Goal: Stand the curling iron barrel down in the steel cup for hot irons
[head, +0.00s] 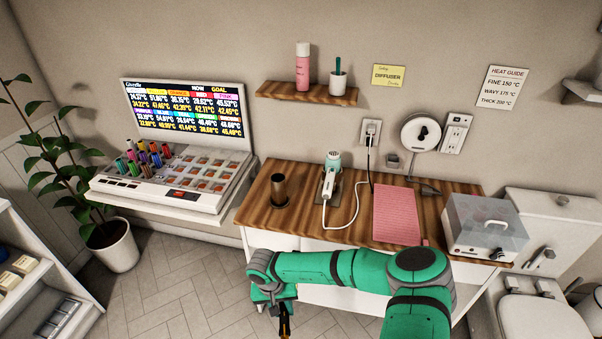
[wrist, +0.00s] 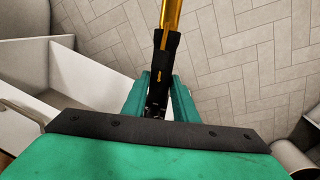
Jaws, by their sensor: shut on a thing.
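The curling iron (wrist: 163,55) has a black handle and a gold-orange barrel (wrist: 172,15). My gripper (wrist: 158,88) is shut on the handle, and the barrel extends away from the fingers toward the top of the wrist view. In the head view my gripper (head: 274,297) hangs in front of the wooden counter, over the floor, with the iron (head: 285,325) pointing downward and cut off by the bottom edge.
A pink mat (head: 396,214) and a clear-lidded box (head: 484,226) lie farther right. A swatch console (head: 165,180) stands left.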

